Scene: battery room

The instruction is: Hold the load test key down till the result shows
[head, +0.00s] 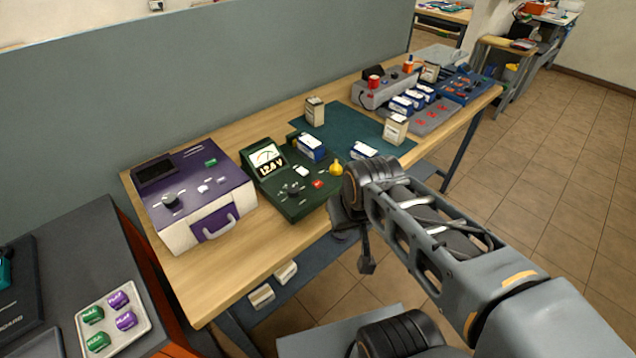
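A dark green tester (283,205) stands on the wooden bench, right of a purple-and-white unit. Its upright panel has a needle meter (266,155) and a lit display (271,169) that seems to read 12.4 V. On its top are a black knob (292,188), a white key (301,171) and a red key (317,184). The key labels are too small to read, so I cannot tell which is the load test key. My gripper (366,264) hangs dark and small beyond the bench's front edge, right of the tester and apart from the keys. Its finger gap does not show.
The purple unit (190,195) has a dark screen. Blue-and-white batteries (311,147) and beige boxes (395,129) stand on a green mat (345,122). A grey partition (200,80) runs behind the bench (235,275).

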